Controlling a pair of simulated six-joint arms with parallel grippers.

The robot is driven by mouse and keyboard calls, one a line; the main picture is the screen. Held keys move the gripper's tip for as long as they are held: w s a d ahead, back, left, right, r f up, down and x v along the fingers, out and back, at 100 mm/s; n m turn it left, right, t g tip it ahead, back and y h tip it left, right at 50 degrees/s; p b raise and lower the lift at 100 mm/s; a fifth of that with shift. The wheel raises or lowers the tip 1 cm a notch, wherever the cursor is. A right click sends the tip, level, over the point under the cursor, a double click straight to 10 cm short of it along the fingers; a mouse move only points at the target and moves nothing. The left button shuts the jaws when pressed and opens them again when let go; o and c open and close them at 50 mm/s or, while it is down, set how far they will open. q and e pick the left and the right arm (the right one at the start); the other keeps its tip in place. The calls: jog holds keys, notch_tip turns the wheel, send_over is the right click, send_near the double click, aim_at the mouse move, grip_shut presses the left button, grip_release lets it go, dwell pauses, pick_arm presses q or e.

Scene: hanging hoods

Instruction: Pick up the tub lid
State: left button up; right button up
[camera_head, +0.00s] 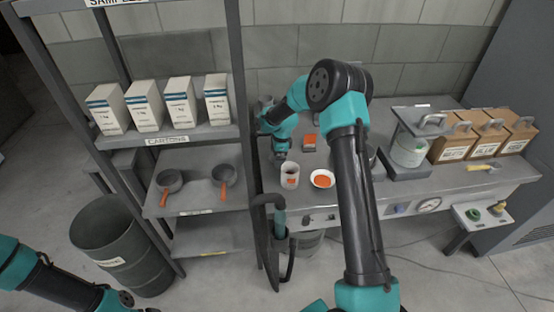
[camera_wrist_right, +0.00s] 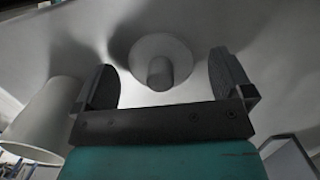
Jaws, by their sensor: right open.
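In the right wrist view, a pale grey round disc with a short cylindrical knob, which looks like the tub lid (camera_wrist_right: 161,62), lies on a grey surface. My right gripper (camera_wrist_right: 165,88) is open, with one dark finger on each side of the knob; I see no contact. In the head view my right gripper (camera_head: 280,156) points down over the left part of the bench, behind the white cup, and the lid cannot be made out there.
A white cup (camera_head: 290,176) and a small bowl with orange contents (camera_head: 322,179) stand at the bench (camera_head: 440,192) front. An orange-topped device (camera_head: 309,142) is behind them. Brown boxes (camera_head: 487,137) stand at right. A shelf post (camera_head: 240,90) rises close left of my right gripper.

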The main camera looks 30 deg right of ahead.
jog(key=c, duration=1)
jog(key=shift+r, duration=0.1)
notch_tip(320, 180, up, 10)
jog(key=shift+f, duration=0.1)
dwell(0.6)
